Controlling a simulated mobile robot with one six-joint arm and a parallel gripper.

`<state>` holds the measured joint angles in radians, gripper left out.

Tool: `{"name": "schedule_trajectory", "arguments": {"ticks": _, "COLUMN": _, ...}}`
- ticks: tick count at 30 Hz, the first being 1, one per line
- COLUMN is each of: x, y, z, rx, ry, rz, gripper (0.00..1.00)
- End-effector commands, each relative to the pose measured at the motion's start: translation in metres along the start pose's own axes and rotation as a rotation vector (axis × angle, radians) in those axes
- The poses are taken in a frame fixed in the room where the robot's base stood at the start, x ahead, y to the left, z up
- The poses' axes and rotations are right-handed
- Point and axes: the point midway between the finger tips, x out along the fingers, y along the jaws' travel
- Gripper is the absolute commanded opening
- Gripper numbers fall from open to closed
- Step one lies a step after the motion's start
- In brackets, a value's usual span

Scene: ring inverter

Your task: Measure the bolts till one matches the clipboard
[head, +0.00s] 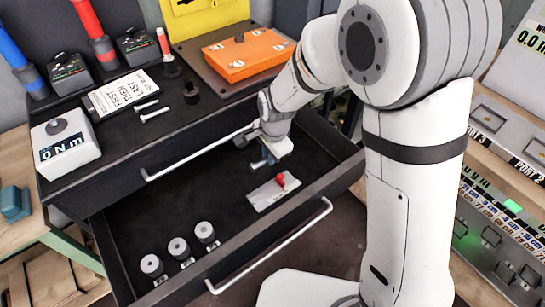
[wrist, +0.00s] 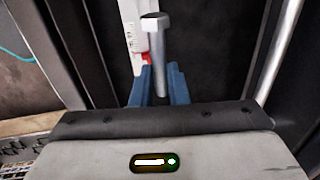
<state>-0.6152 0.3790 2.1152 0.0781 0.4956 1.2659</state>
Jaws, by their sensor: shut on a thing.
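My gripper (head: 264,160) hangs over the open drawer (head: 240,215). In the wrist view its blue fingers (wrist: 158,86) are shut on a grey bolt (wrist: 157,52) with its hex head up. The bolt is hard to make out in the head view. A pale plate with a red knob (head: 280,180) lies in the drawer below and right of my gripper. The plate also shows behind the bolt in the wrist view (wrist: 131,14). I cannot clearly identify a clipboard.
Several grey round pieces (head: 178,248) stand at the drawer's front left. A white box reading "0 Nm" (head: 65,145) sits at the top's left corner. An orange block (head: 248,56) is at the back. The drawer's middle is clear.

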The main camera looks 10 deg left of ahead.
Motion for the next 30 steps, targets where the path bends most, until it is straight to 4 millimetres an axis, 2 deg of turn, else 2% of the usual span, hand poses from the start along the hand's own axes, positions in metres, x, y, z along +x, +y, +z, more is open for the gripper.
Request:
{"name": "schedule_trajectory", "arguments": {"ticks": 8, "x": 0.02, "y": 0.004, "z": -0.001, "rx": 0.0, "ry": 0.0, "rz": 0.001, "gripper": 0.0}}
{"name": "schedule_trajectory", "arguments": {"ticks": 30, "x": 0.093, "y": 0.015, "z": -0.002, "rx": 0.0, "ry": 0.0, "rz": 0.001, "gripper": 0.0}}
